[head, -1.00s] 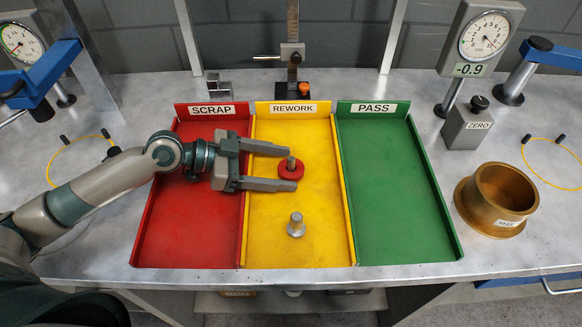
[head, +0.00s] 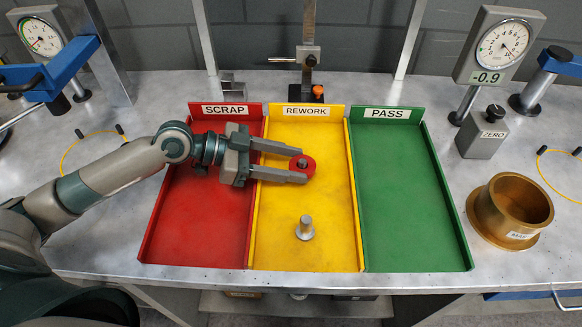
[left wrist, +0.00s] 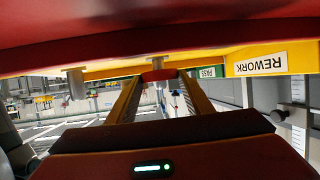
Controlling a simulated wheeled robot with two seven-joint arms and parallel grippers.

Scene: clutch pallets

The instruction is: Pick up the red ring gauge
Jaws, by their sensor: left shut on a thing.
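The red ring gauge (head: 309,168) is in the yellow REWORK tray area, between the fingertips of my left gripper (head: 299,164). The gripper is shut on it from the left side. A grey pin shows at the ring's centre. In the left wrist view, the red ring (left wrist: 158,76) is held between the two fingers, with the pin (left wrist: 157,62) on its tray side. The ring appears at or near the pin's free end; whether it is fully clear of the pin I cannot tell. My right gripper is not in view.
A bare metal pin (head: 305,228) stands nearer in the yellow tray (head: 335,250). The red SCRAP tray (head: 190,235) is on the left, the empty green PASS tray (head: 410,200) on the right. A brass ring labelled MAX (head: 483,212) and a dial gauge (head: 503,47) stand further right.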

